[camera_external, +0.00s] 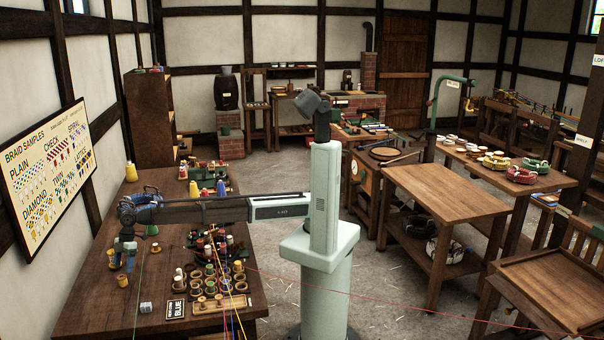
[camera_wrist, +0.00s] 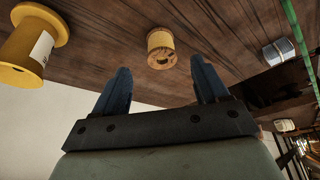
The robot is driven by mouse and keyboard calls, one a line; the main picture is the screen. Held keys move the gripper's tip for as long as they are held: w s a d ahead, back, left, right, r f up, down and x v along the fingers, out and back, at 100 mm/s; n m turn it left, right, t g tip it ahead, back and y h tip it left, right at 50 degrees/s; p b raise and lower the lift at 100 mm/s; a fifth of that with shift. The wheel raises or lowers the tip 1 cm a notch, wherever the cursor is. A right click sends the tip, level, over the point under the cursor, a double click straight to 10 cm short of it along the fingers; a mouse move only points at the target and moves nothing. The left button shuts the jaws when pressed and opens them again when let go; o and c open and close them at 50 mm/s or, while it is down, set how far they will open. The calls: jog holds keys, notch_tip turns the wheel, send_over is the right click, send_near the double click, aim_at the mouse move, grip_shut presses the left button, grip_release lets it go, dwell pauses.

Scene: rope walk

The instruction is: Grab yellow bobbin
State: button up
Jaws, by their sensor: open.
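A yellow bobbin (camera_wrist: 32,45) with a white label is at the upper left of the wrist view, cut by the frame edge.
A small white-and-grey item (camera_external: 146,307) lies on the table's near part. Coloured threads cross there. Yellow cones (camera_external: 221,188) stand farther back.

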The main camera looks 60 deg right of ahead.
aim_at(122, 278)
jog(key=shift+x, duration=3.3)
jog(key=shift+s+a+r, duration=0.1)
jog(key=c, duration=1.1)
